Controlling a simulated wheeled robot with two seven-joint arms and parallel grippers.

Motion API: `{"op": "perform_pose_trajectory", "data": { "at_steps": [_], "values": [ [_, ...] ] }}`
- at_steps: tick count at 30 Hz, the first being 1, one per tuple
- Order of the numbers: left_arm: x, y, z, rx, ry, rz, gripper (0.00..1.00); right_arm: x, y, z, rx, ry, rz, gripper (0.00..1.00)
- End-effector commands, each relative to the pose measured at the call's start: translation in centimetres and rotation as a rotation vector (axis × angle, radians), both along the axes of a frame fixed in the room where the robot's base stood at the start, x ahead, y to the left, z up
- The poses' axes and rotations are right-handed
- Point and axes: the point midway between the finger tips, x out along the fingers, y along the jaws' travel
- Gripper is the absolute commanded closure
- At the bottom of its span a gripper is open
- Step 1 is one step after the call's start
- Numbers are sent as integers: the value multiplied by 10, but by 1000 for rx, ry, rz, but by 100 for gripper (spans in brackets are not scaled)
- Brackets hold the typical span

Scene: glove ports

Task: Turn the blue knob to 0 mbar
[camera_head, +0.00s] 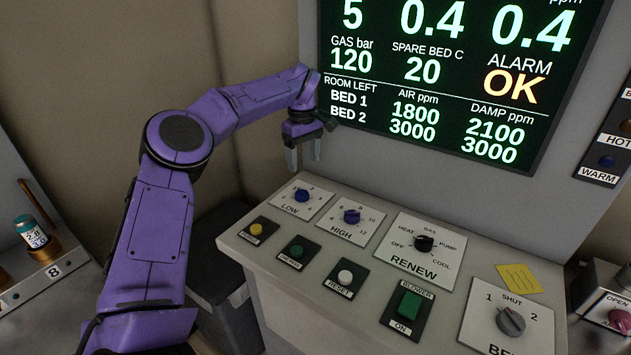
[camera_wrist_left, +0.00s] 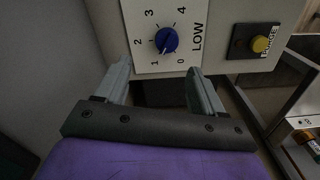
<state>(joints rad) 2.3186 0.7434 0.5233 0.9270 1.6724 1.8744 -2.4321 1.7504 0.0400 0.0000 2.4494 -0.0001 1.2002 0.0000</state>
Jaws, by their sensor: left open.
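The blue knob (camera_head: 302,195) is on the LOW plate at the far left of the sloped console. It also shows in the left wrist view (camera_wrist_left: 167,40), on a white dial plate (camera_wrist_left: 187,60) marked 0 to 4. Its pale pointer mark is small and seems to face the 1 side. A second blue knob (camera_head: 351,216) is on the HIGH plate to its right. My left gripper (camera_head: 304,162) is open and empty, pointing down above the LOW knob. In the left wrist view its fingers (camera_wrist_left: 159,72) are spread, with the knob ahead between them, apart from both.
A yellow button (camera_head: 257,229) and a green button (camera_head: 296,250) sit in front of the knobs. The black RENEW knob (camera_head: 424,243) is to the right. A wall display (camera_head: 450,80) stands behind the console. A dark box (camera_head: 222,270) is left of it.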

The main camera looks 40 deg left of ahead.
Motion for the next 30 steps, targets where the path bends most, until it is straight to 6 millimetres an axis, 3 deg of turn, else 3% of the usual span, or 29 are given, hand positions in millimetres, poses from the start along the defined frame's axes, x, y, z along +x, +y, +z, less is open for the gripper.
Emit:
{"op": "perform_pose_trajectory", "data": {
  "at_steps": [9, 15, 25, 26, 30],
  "values": [
    [0, -1, -64, -1, 6, -2, 31, -1, 0, 6, 0, 2, 0, 100],
    [0, 0, -96, 0, 5, 0, 31, 0, 0, 10, 1, 1, 0, 100],
    [0, 0, -104, -1, 2, 1, 31, 0, 0, 10, 0, 1, 0, 100],
    [0, 0, -104, -1, 2, 1, 38, 0, 0, 10, 0, 1, 0, 100],
    [0, 0, -104, 0, 2, 0, 83, 0, 0, 10, 0, 1, 0, 100]
  ]
}}
